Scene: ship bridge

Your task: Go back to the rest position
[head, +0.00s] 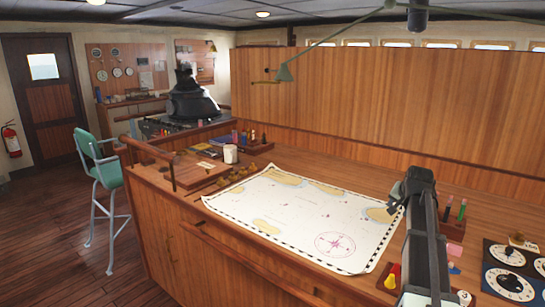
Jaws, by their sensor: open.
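My gripper (394,203) is at the far end of my dark grey arm, on the right side of the picture. It is above the right edge of the white paper chart (300,222) on the wooden chart table (310,159). It is small and dark here and partly merges with the arm. It looks open, and I see nothing held in it.
A dark wooden rack (453,230) with coloured pens is right of my arm. Dials on a dark board (510,272) lie at the right edge. A yellow piece (393,276) stands near the front. A white mug (230,154) stands behind the chart.

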